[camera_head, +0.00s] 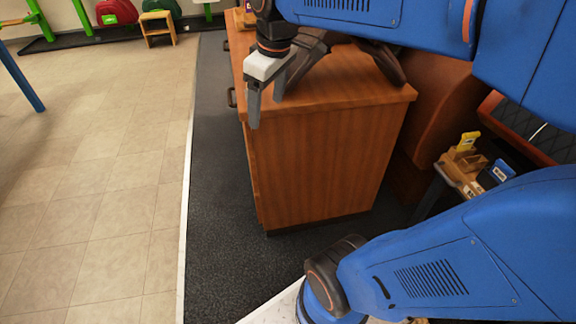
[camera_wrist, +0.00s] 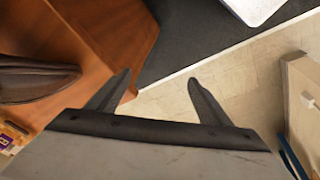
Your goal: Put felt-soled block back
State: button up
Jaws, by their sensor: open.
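My gripper (camera_head: 266,104) hangs fingers down beside the near left corner of the wooden cabinet (camera_head: 330,160). It is open, and in the wrist view the space between its fingertips (camera_wrist: 159,78) is empty. No block can be surely told as the felt-soled one. A small wooden piece with a yellow tag (camera_head: 466,150) is at the right in the head view, near a blue-tagged piece (camera_head: 497,172). Another piece with a yellow and purple label (camera_wrist: 10,138) is cut off at the wrist view's left edge. No soles show.
A dark brown, leather-like thing (camera_head: 382,62) lies on the cabinet top, partly behind my arm; a similar shape (camera_wrist: 35,82) shows in the wrist view. Dark carpet (camera_head: 215,200) and tiled floor (camera_head: 100,190) are clear at left. A wooden stool (camera_head: 158,26) stands far back.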

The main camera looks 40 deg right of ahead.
jog(key=s+a+f+m+t, duration=0.1)
jog(key=s+a+f+m, duration=0.1)
jog(key=s+f+m, duration=0.3)
jog(key=s+f, duration=0.4)
jog(key=s, duration=0.2)
jog(key=shift+s+a+f+t, duration=0.15)
jog(key=shift+s+f+t, duration=0.2)
jog(key=shift+f+t, duration=0.05)
